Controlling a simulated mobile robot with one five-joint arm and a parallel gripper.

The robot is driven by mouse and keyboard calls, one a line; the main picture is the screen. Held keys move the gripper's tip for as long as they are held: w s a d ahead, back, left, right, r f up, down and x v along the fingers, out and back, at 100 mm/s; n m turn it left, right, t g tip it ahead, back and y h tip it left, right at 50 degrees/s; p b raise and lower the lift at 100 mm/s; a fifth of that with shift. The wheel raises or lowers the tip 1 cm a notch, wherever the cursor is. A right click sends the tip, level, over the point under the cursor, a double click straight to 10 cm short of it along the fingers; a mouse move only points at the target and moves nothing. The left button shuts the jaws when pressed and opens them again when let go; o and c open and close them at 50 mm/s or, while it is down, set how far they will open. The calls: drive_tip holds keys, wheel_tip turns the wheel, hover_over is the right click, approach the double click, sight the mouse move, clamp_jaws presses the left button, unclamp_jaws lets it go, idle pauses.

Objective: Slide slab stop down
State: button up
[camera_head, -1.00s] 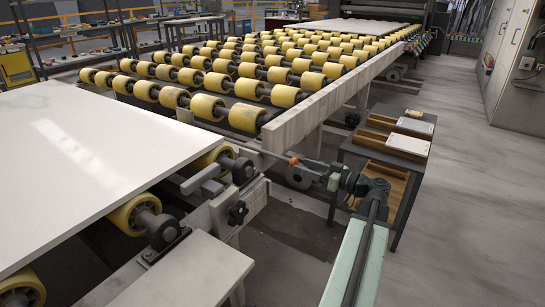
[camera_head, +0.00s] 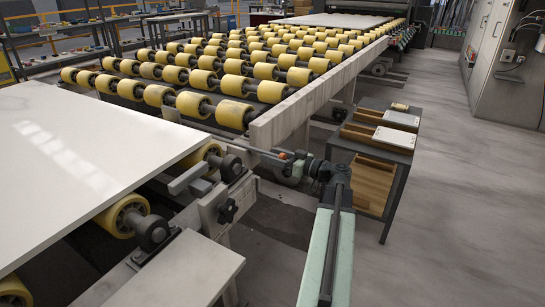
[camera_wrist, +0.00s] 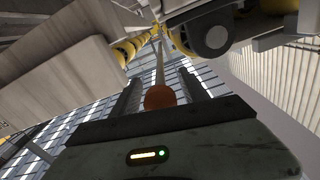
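A long thin rod (camera_head: 252,149) ends in an orange ball (camera_head: 283,155) at the near end of the roller rail. My gripper (camera_head: 291,159) is at the ball. In the wrist view, the orange ball (camera_wrist: 160,97) lies between my two dark fingers (camera_wrist: 160,88), with a gap on each side, so the gripper looks open. The pale rod (camera_wrist: 160,63) runs away from the ball. A grey bar (camera_head: 187,179), which may be the slab stop, sits beside the white slab (camera_head: 70,165), above a bracket with a black knob (camera_head: 228,210). Whether the rod joins the bar is unclear.
The wooden rail (camera_head: 300,110) of the yellow roller bed (camera_head: 215,75) is close behind my gripper. A dark side table (camera_head: 370,145) with trays stands to the right. A grey ledge (camera_head: 185,265) lies at the front left. Floor at the right is clear.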

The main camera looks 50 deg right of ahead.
clamp_jaws()
idle(1.2)
